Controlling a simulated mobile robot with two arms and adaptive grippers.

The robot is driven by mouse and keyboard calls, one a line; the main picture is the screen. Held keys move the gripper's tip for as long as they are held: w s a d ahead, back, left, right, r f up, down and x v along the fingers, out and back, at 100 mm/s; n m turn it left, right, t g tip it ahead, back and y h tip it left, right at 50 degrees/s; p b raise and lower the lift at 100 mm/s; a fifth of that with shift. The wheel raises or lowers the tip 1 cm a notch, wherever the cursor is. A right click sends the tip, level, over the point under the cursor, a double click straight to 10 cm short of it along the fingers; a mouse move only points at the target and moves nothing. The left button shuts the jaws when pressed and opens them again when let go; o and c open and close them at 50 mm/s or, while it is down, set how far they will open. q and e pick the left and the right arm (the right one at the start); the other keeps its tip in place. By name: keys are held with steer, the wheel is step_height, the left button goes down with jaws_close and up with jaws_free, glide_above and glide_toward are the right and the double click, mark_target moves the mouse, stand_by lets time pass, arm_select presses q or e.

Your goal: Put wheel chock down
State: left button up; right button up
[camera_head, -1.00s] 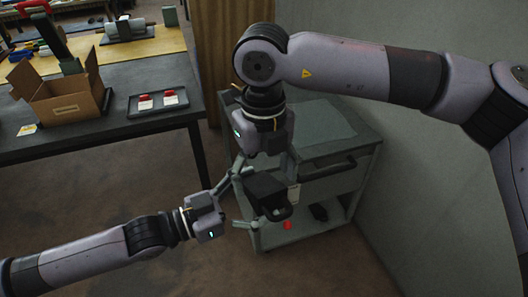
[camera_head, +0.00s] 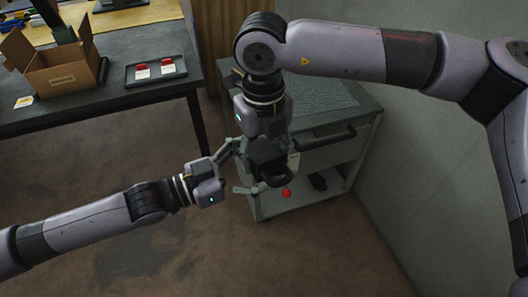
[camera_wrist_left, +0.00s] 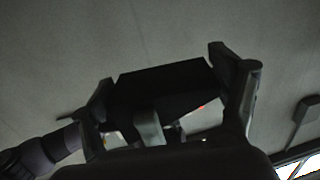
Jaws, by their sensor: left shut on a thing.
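The wheel chock looks like a black block (camera_head: 268,158) held in front of the grey cart. My left gripper (camera_head: 238,170) reaches it from the left, with its fingers around its near side. In the left wrist view the dark block (camera_wrist_left: 165,85) fills the space between the two fingers of my left gripper (camera_wrist_left: 168,95), which is shut on it. My right gripper (camera_head: 262,130) points down from above, just over the chock; its fingertips are hidden or merge with the dark block, so their opening cannot be told.
The grey cart (camera_head: 325,105) has a bare top and a lower shelf with a red item (camera_head: 286,193) and a black item (camera_head: 318,182). A dark table (camera_head: 125,105) at left bears an open cardboard box (camera_head: 62,75) and a black tray (camera_head: 128,76). A wall stands right.

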steer(key=c, duration=0.8)
arm_select(q)
steer(key=o, duration=1.3)
arm_select(e)
steer(key=shift+c, duration=1.3)
arm_select(q)
steer(key=shift+o, duration=0.2)
